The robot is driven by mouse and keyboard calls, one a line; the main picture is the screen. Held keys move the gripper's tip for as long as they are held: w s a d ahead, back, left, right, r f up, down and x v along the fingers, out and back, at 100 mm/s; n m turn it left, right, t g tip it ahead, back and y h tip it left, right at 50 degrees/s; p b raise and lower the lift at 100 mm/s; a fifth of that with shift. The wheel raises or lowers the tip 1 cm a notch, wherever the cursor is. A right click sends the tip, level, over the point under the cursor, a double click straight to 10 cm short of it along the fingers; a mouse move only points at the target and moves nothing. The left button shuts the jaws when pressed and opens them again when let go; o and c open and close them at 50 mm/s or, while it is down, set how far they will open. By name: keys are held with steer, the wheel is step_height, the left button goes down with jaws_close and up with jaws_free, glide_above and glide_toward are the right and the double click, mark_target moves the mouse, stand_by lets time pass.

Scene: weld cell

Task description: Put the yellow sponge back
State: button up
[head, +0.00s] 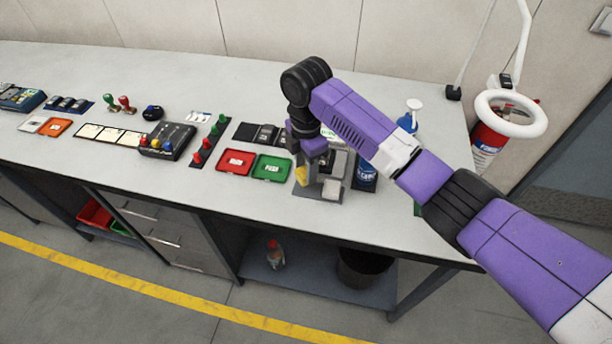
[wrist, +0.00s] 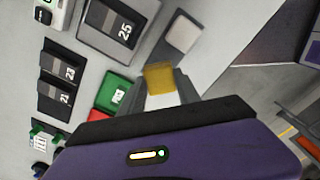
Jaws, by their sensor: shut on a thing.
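The yellow sponge (head: 301,175) is at the tip of my gripper (head: 309,172) in the head view, over the dark mat (head: 305,192) near the bench's front edge. In the wrist view the sponge (wrist: 158,78) shows beyond the purple gripper body, and my gripper (wrist: 165,90) is shut on it. I cannot tell whether the sponge touches the mat. A white block (head: 332,188) lies on the mat to the right of the sponge; it also shows in the wrist view (wrist: 183,35). My arm hides part of the mat.
A green tray (head: 272,168) and a red tray (head: 236,162) lie to the left. The bench (head: 420,215) is bare at the front right.

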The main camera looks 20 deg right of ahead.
steer(key=shift+f, duration=2.05)
steer(key=shift+f, duration=0.1)
steer(key=o, duration=1.3)
step_height(320, 180, up, 12)
steer(key=shift+r+b, duration=0.15)
steer(key=shift+b, duration=0.65)
